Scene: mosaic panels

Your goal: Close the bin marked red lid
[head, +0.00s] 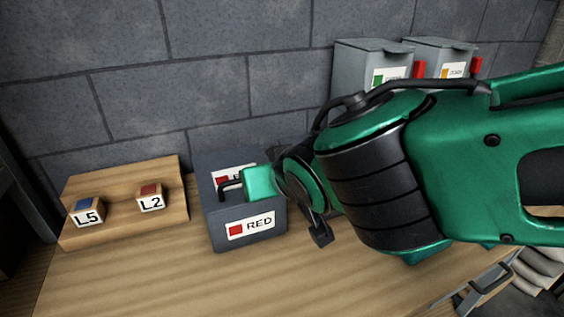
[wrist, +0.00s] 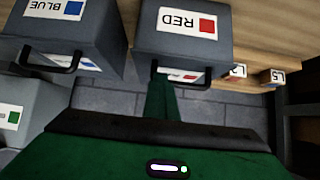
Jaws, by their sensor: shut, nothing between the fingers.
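The red bin (head: 270,232) is a dark grey box on the wooden table, with a RED label on its front. A second RED label and a black handle (head: 226,186) show on its upper part, the lid (head: 205,170). I cannot tell how far down the lid is. My gripper (head: 255,182) is shut and empty, its green tip over the bin beside the handle. In the wrist view the red bin (wrist: 185,45) appears upside down, its handle at the lower edge. The gripper (wrist: 162,85) reaches up to that handle there; contact is unclear.
A wooden stand (head: 118,205) left of the bin holds blocks marked L5 (head: 86,212) and L2 (head: 152,199). A blue-labelled bin (wrist: 75,35) stands beside the red one. Two grey bins (head: 365,58) stand at the back right. A stone wall is behind; the front table is clear.

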